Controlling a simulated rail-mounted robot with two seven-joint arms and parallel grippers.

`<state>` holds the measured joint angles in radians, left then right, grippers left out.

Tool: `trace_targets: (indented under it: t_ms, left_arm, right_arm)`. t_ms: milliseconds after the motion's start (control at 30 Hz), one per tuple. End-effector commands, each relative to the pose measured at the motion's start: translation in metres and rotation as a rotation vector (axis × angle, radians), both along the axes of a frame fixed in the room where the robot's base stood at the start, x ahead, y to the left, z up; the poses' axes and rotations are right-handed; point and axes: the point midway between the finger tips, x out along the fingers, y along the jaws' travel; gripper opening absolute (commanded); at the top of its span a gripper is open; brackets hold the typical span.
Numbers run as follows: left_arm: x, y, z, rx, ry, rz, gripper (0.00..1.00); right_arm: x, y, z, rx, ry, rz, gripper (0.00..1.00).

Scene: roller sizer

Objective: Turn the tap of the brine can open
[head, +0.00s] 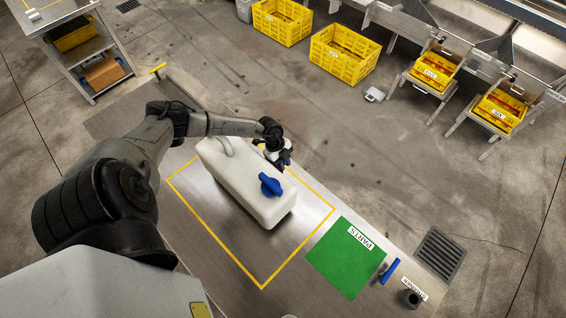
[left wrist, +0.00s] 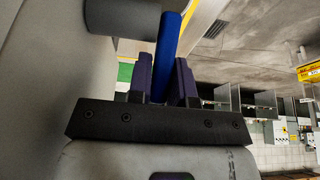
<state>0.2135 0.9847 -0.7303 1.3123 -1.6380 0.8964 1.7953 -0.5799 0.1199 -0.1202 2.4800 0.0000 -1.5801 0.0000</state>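The white brine can (head: 232,178) stands inside a yellow outline on the bench. A blue winged piece (head: 270,184) sits on its near right end. My left gripper (head: 282,160) is at the can's far side, pointing down, and the can partly hides it. In the left wrist view its two dark purple fingers (left wrist: 162,82) stand apart. I cannot tell whether the fingers touch the bar. My right gripper is not in view.
A green mat (head: 338,262) marked PARTS lies right of the can. Beyond it are a blue bar-shaped piece (head: 390,271) and a dark round cup (head: 411,298) by a label. Yellow crates (head: 344,54) stand on the floor beyond the bench.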

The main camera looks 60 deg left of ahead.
Motion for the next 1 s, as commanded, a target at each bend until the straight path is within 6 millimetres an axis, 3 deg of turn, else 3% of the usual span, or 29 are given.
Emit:
trace_targets:
  t_ms: [200, 467, 767, 1000]
  left_arm:
    - [0.0, 0.0, 0.0, 0.0, 0.0, 0.0, 0.0]
    - [0.0, -0.001, 0.002, 0.017, 0.005, -0.001, 0.0]
    - [0.003, -0.008, 0.004, 0.176, 0.057, -0.003, 0.0]
    - [0.005, -0.014, -0.007, 0.39, 0.128, -0.001, 0.0]
  right_arm:
    - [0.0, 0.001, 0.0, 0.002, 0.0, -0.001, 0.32]
    - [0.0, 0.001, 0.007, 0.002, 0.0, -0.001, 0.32]
    - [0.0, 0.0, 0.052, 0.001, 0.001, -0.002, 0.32]
    - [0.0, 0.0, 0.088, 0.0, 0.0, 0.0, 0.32]
